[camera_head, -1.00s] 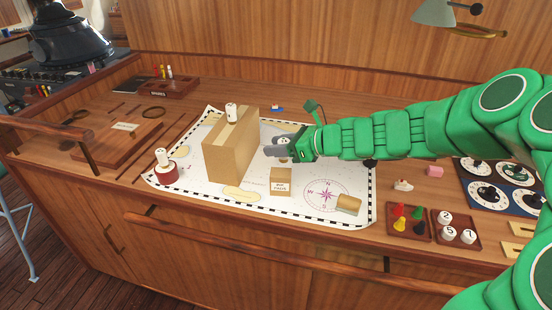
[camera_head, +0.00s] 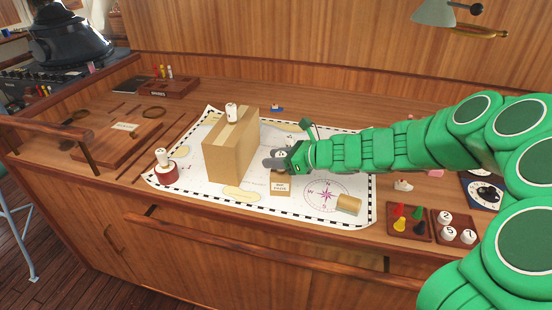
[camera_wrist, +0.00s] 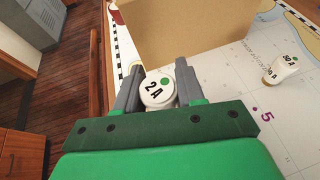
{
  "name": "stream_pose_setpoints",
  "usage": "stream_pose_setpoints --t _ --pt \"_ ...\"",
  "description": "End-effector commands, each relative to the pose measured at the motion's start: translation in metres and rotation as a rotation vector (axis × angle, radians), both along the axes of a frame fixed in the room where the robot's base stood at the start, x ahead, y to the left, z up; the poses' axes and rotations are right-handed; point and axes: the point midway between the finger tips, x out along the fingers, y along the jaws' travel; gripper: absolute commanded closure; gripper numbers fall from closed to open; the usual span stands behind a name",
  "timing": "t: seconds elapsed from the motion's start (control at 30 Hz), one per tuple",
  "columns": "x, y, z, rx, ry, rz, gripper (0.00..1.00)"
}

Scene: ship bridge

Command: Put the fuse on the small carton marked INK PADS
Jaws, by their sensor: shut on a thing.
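My gripper (camera_head: 274,164) is shut on a white fuse marked 2A, which shows between the fingers in the wrist view (camera_wrist: 158,91). In the head view the gripper is just above and slightly behind the small carton (camera_head: 280,190), whose label is too small to read surely. The carton sits on the white chart, right of the large carton. I cannot tell whether the fuse touches the small carton; the wrist view does not show that carton.
A large brown carton (camera_head: 226,154) with a white fuse (camera_head: 232,112) on top stands close left. Another white fuse (camera_head: 162,157) is on a red round base (camera_head: 166,175). A fuse marked 50 A (camera_wrist: 283,68) stands on the chart (camera_head: 205,196).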

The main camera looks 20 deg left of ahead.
Motion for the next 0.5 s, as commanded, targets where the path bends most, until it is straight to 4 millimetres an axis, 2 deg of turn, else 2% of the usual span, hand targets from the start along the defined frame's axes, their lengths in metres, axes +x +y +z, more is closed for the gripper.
stream_pose_setpoints --t 0.23,0.27,0.4,0.5 --pt "-0.0002 0.0000 -0.0038 0.000 0.001 0.001 0.92" --pt "-0.0001 0.0000 -0.0034 0.000 0.000 0.001 0.57" --pt "-0.0001 -0.0001 -0.0033 0.000 0.000 0.000 0.36" --pt "0.0000 -0.0001 -0.0033 0.000 0.000 0.000 0.36"
